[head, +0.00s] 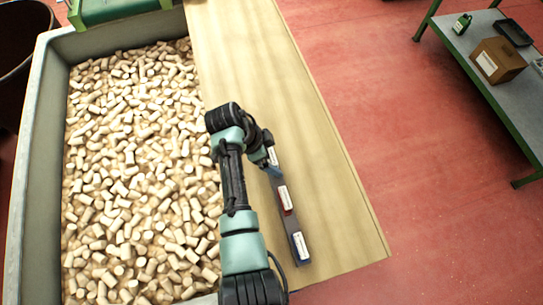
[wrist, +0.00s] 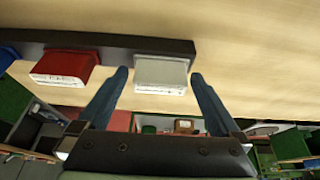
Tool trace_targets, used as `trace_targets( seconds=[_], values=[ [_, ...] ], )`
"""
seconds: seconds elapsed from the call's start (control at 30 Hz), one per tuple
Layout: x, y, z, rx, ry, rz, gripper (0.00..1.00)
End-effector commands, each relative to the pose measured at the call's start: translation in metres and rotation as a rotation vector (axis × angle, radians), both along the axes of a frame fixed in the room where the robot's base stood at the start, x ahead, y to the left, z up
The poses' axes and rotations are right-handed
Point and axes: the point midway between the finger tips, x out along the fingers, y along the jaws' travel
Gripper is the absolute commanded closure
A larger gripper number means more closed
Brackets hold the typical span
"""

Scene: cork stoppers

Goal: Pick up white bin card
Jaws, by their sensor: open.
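The white bin card (wrist: 160,72) stands in a long dark holder (wrist: 115,43) on the wooden board. It also shows in the head view (head: 273,156), at the far end of the holder and partly behind my arm. My gripper (wrist: 160,77) is open, with one blue finger on either side of the white card in the wrist view. A gap shows between each finger and the card. In the head view my gripper (head: 272,170) is at the holder's far end, its fingers mostly hidden.
A red card (wrist: 66,67) stands beside the white one, and a blue card (head: 300,246) is at the holder's near end. A large bin (head: 32,190) of cork stoppers stands left of the board (head: 325,190). The board's right side is clear. A green-framed table (head: 490,80) is far right.

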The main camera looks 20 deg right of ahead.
Motion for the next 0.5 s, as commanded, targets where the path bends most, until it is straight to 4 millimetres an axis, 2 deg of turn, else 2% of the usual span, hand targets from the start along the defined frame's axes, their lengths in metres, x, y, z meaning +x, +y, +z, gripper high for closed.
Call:
trace_targets(
  seconds=[0.23,0.27,0.5],
  values=[
    [0.0005,-0.0012,-0.0021,0.0,-0.002,0.0,0.0],
    [0.0005,-0.0011,-0.0021,0.0,-0.001,-0.001,0.04],
    [0.0005,-0.001,-0.0019,0.0,-0.001,-0.001,0.47]
  ],
)
